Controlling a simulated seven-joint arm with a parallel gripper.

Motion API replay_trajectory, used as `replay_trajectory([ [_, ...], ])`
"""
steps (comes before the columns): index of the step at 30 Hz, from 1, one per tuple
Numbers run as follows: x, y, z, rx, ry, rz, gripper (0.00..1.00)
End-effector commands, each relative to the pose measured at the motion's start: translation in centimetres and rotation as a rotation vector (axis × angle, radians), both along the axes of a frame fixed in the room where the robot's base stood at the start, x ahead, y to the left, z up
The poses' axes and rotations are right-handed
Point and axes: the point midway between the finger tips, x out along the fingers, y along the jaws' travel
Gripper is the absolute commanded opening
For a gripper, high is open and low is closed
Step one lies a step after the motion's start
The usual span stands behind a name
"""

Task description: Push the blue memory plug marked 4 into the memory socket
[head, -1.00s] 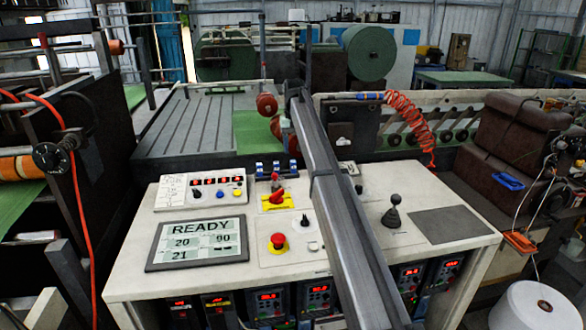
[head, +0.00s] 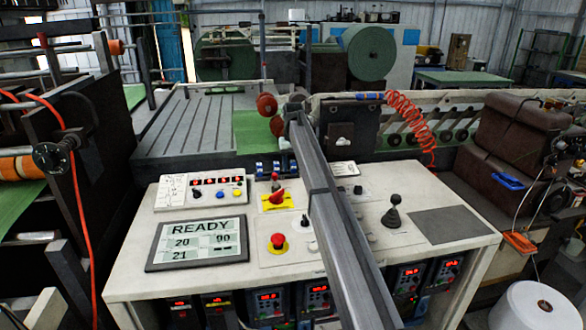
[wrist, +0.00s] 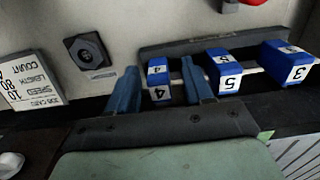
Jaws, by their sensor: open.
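The blue memory plug marked 4 (wrist: 158,78) stands in a dark rack (wrist: 200,43) at the console's far edge in the wrist view. My gripper (wrist: 160,68) is open, with one blue-grey finger on each side of this plug; I cannot tell whether either touches it. A dark angular socket plate with a round centre (wrist: 88,52), apparently the memory socket, is on the console left of the plug. In the head view the plugs (head: 268,167) show small beside my arm, which appears to hide the socket.
Blue plugs marked 5 (wrist: 226,72) and 3 (wrist: 290,64) stand in the same row, right of my gripper. A job card (wrist: 28,82) lies left of the socket. A red rotary switch (head: 277,196), a red stop button (head: 278,240) and a joystick (head: 392,214) rise from the console.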

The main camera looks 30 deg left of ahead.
Motion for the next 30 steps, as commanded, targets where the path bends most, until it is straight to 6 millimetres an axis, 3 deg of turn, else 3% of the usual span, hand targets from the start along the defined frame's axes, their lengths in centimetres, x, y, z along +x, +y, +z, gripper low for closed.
replay_trajectory([
  [2, 0.01, 0.01, 0.01, 0.0, 0.0, 0.0, 0.46],
  [16, 0.0, 0.0, 0.02, -0.001, 0.001, 0.0, 0.01],
  [30, 0.03, 0.03, 0.86, 0.0, 0.0, 0.0, 0.0],
])
